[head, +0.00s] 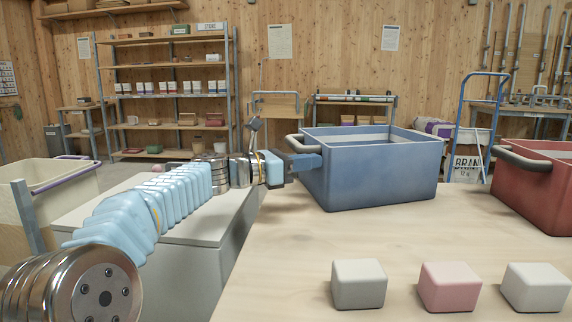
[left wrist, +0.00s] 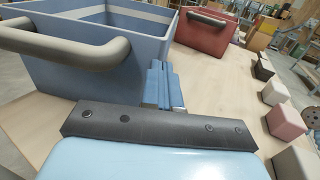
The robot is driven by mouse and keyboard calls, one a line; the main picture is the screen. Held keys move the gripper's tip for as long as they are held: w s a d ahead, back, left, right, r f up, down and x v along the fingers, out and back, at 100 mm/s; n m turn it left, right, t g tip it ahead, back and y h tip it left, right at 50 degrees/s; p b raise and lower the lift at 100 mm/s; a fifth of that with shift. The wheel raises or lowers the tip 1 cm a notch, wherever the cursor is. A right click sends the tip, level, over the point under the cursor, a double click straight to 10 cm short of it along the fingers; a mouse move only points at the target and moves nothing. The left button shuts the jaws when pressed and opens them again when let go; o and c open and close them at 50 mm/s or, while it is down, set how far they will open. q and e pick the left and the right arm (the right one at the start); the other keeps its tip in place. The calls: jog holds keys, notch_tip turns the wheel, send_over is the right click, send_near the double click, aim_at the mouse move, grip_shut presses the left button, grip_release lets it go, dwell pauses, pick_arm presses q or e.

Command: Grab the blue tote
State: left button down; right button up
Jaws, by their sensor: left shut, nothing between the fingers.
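The blue tote (head: 372,172) is an open-topped bin standing upright on the pale wooden table (head: 300,250). It has a grey tube handle (head: 296,143) on its left end and another (head: 448,137) on its right end. My left gripper (head: 318,161) is shut and empty at the tote's near left corner, just below the left handle's height. In the left wrist view the tote (left wrist: 140,75) fills the upper left, its handle (left wrist: 70,48) left of my shut fingers (left wrist: 163,85). The fingers are beside the tote; I cannot tell whether they touch it. My right gripper is not in view.
A red tote (head: 545,185) stands to the right on the table. Grey (head: 358,285), pink (head: 449,287) and white (head: 536,287) blocks sit along the near side. The table between blocks and totes is clear. A cream bin (head: 50,195) stands at the left.

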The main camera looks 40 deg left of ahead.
aim_at(328, 159)
pick_arm(q)
jog(key=shift+x, duration=0.9)
jog(key=p+x, duration=0.1)
jog(key=x, duration=0.2)
jog(key=shift+w+d+r, duration=0.1)
jog(key=shift+w+d, duration=0.1)
jog(key=shift+w, duration=0.05)
